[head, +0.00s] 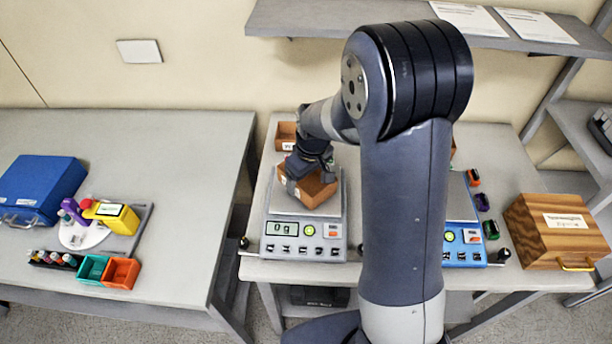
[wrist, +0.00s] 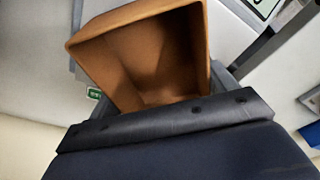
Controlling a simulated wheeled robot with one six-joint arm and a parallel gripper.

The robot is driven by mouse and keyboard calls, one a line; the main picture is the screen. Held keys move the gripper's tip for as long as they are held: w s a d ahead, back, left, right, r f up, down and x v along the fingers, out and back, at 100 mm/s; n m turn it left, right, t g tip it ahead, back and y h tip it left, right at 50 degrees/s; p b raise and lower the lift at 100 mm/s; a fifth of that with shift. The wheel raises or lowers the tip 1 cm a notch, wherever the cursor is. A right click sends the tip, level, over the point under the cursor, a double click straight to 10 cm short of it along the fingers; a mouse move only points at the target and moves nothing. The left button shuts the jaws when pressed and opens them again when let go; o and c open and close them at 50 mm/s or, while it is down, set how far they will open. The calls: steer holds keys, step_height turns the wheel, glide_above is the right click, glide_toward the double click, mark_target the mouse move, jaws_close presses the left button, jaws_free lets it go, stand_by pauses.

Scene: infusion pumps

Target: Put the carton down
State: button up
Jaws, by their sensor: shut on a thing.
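The carton (head: 316,189) is an open-topped brown box. It is tilted over the pan of a grey scale (head: 304,240), whose display reads 0 g. My gripper (head: 303,172) is shut on the carton near its upper left side. In the wrist view the carton (wrist: 125,62) fills the upper middle, its open mouth facing the camera and its inside looking empty. My gripper (wrist: 165,118) shows there as dark jaws along the carton's near side. The fingertips are largely hidden, and I cannot tell whether the carton touches the pan.
Another brown box (head: 285,136) stands behind the scale. My arm partly hides a blue scale (head: 466,240). A wooden box (head: 556,232) stands at the right. A blue case (head: 40,188) and small containers are on the left table, whose right part is clear.

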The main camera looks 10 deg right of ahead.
mark_target(311, 189)
steer(key=shift+f, duration=0.2)
steer(key=shift+f, duration=0.2)
steer(key=o, duration=0.9)
steer(key=shift+o, duration=0.2)
steer(key=shift+r, duration=0.1)
step_height(311, 189, up, 12)
steer(key=s+d+b, duration=0.1)
steer(key=shift+s, duration=0.3)
